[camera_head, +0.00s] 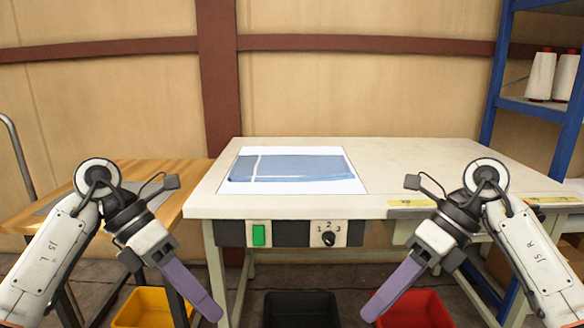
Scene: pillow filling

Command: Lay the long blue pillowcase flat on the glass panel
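The long blue pillowcase (305,168) lies on the bright white glass panel (290,188) set in the left part of the white table. It lies lengthwise from left to right and looks mostly flat. A pale line crosses it near its left end, and its lower edge looks slightly uneven. My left gripper (208,305) and my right gripper (378,308) have purple fingers and hang low in front of the table. Both are apart from the pillowcase. Each shows side-on as one purple slab, so the gap between fingers is hidden.
The table front has a green switch (259,235) and a dial (328,238). Yellow (148,305), black (300,309) and red (412,309) bins stand below. A wooden table (145,188) is at left. A blue shelf (530,107) with white spools (541,76) is at right. The table's right part is mostly clear.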

